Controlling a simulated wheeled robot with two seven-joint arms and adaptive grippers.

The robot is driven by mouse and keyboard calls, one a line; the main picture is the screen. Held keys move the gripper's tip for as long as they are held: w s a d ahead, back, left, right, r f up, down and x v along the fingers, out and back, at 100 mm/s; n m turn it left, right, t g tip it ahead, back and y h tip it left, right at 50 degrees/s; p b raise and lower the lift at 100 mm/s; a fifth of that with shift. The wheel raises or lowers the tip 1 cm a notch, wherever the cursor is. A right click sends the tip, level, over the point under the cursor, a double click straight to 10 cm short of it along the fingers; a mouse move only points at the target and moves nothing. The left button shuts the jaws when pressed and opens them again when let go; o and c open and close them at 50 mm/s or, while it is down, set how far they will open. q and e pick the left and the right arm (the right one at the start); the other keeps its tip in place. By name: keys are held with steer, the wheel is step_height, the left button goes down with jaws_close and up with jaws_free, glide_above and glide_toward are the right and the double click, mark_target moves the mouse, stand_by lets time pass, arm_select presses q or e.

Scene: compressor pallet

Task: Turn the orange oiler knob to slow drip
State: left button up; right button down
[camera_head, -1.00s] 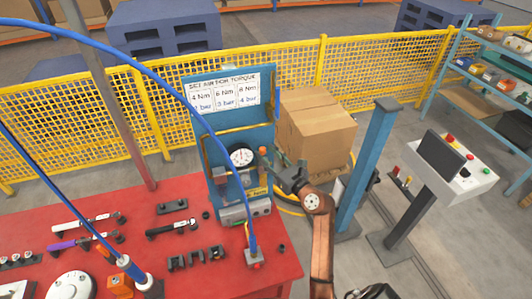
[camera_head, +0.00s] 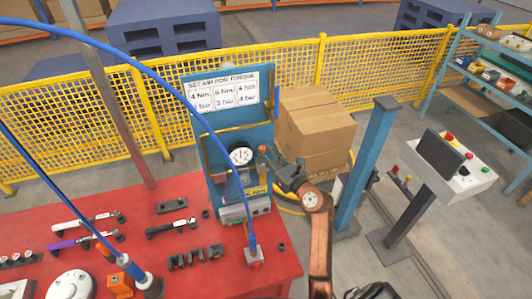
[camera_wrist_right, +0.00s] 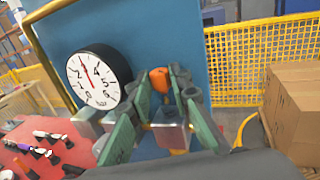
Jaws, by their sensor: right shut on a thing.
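The orange oiler knob (camera_head: 262,149) is at the right side of the blue panel (camera_head: 248,135), beside a round white gauge (camera_head: 241,156). My right gripper (camera_head: 270,158) reaches it from the right and is shut on it. In the right wrist view the knob (camera_wrist_right: 159,79) shows between the green fingertips of my right gripper (camera_wrist_right: 160,88), above a clear bowl-like part (camera_wrist_right: 169,128). The gauge (camera_wrist_right: 98,77) is to its left there. The fingers hide part of the knob, and its exact setting cannot be read. My left gripper is not in view.
The red table (camera_head: 180,275) holds wrenches and small fixtures. Blue hoses hang over it. A cardboard box (camera_head: 315,130) stands behind my right gripper, and a blue post (camera_head: 367,165) to its right. A yellow fence (camera_head: 290,65) runs behind.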

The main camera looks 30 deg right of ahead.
steer(key=shift+d+f+n+y+b, duration=0.1)
steer(key=shift+f+n+y+b, duration=0.05)
steer(key=shift+n+y+b, duration=0.2)
steer(key=shift+d+f+n+y+b, duration=0.1)
steer(key=shift+n+y+b, duration=0.35)
steer(key=shift+y+b, duration=0.3)
steer(key=n+g+y+b, duration=0.1)
steer(key=y+b, duration=0.1)
steer(key=b, duration=0.1)
steer(key=n+g+y+b, duration=0.1)
steer(key=n+y+b, duration=0.1)
steer(key=b, duration=0.1)
steer(key=d+n+g+y+b, duration=0.1)
steer(key=n+y+b, duration=0.1)
steer(key=y+b, duration=0.1)
steer(key=shift+w+f+g+b, duration=0.1)
steer(key=shift+w+g+b, duration=0.2)
steer(key=shift+r+n+g+y+b, duration=0.25)
steer(key=shift+n+g+y+b, duration=0.3)
steer(key=shift+b, duration=0.25)
steer(key=c, duration=1.8)
jaws_free()
steer(key=shift+o, duration=0.2)
steer(key=shift+d, duration=0.1)
steer(key=v, duration=0.8)
